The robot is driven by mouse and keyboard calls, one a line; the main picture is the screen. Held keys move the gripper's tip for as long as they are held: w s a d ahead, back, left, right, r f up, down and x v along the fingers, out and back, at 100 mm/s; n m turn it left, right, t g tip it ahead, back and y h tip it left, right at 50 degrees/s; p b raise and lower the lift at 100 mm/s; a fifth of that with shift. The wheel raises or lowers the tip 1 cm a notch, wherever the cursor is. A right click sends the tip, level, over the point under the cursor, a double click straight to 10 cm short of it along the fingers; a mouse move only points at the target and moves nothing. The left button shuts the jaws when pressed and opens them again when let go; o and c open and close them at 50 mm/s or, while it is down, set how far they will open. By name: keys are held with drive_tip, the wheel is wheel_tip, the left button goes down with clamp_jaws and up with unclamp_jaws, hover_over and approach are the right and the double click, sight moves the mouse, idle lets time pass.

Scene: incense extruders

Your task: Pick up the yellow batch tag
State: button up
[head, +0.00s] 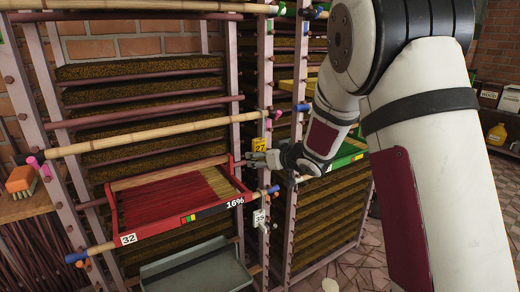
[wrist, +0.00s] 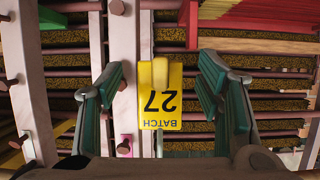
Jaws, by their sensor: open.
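The yellow batch tag (head: 259,145) hangs on a pinkish rack post in the head view. In the wrist view the tag (wrist: 160,103) shows upside down, reading "BATCH 27", with a light peg at its top edge in the picture. My gripper (head: 252,158) is at the post, close to the tag. In the wrist view my gripper (wrist: 160,82) is open, with one green-padded finger on each side of the tag and a gap on both sides. I cannot tell how far the fingertips are from the tag in depth.
A red tray (head: 150,229) of incense sticks, marked 32 and 16%, sits on the rack just left of my gripper. A white tag (head: 259,218) marked 15 hangs lower on the post. A green tray (head: 348,155) is at right. Bamboo poles (head: 150,145) cross the rack.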

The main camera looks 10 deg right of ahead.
sight(261, 145)
drive_tip(key=shift+c, duration=0.2)
drive_tip(key=c, duration=1.1)
drive_tip(key=shift+r, duration=0.15)
drive_tip(key=shift+r+p, duration=0.4)
drive_tip(key=shift+r, duration=0.25)
wheel_tip(261, 145, up, 2)
drive_tip(key=shift+r+p, duration=0.25)
drive_tip(key=shift+p, duration=0.4)
drive_tip(key=shift+s+d+r+p, duration=0.6)
drive_tip(key=shift+s+d+p, duration=0.9)
drive_tip(key=shift+s, duration=2.3)
drive_tip(key=shift+s+d+r+p, duration=0.8)
drive_tip(key=shift+s+d, duration=1.15)
drive_tip(key=shift+s, duration=1.85)
drive_tip(key=shift+s+d+r+p, duration=0.4)
drive_tip(key=shift+s+d+p, duration=1.15)
drive_tip(key=shift+s, duration=2.25)
